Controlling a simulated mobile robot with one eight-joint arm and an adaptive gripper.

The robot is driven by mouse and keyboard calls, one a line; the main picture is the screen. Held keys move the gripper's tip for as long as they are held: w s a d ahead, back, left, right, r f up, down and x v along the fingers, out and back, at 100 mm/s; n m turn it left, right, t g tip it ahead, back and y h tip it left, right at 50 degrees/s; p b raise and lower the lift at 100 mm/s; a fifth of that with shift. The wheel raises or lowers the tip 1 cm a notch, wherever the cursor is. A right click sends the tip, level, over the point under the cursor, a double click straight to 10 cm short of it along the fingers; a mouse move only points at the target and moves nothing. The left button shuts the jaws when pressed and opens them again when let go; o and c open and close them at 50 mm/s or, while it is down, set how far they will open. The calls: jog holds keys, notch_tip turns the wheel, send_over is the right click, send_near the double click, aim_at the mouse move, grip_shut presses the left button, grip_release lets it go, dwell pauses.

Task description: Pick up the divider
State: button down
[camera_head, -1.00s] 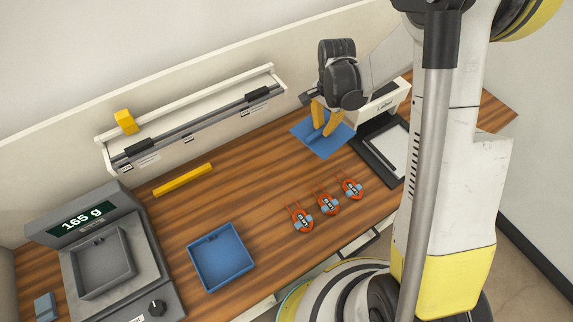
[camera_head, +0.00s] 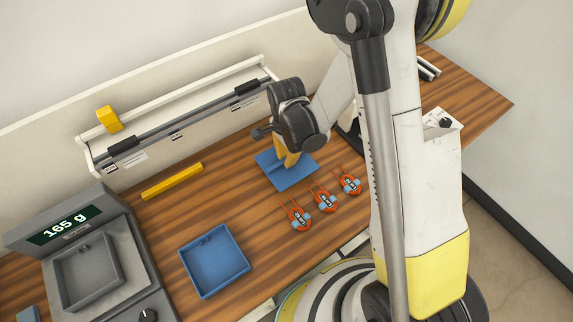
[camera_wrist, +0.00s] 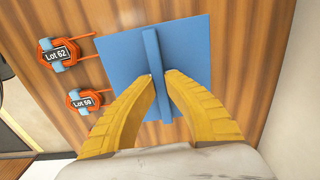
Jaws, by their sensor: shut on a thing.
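The divider is a blue square sheet (camera_head: 295,179) with a raised fin along its middle. It also fills the centre of the wrist view (camera_wrist: 190,50). My gripper (camera_head: 283,163) points down at it, its yellow fingers on either side of the fin. In the wrist view the fingertips (camera_wrist: 159,78) are closed on the fin. The sheet lies roughly flat, beyond the orange spools. I cannot tell how much gap there is between it and the wooden table. My wrist hides part of its far side.
Three orange spools (camera_head: 326,201) with lot labels lie just in front of the divider. A blue tray (camera_head: 214,260), a yellow bar (camera_head: 172,181) and a scale reading 165 g (camera_head: 65,226) stand to the left. A wall rack (camera_head: 180,110) is behind. Bare wood lies between.

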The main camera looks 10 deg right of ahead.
jog(key=shift+f+b, duration=0.45)
jog(key=shift+f, duration=1)
jog(key=shift+f, duration=0.15)
jog(key=c, duration=1.6)
grip_release()
jog(key=shift+o, duration=0.2)
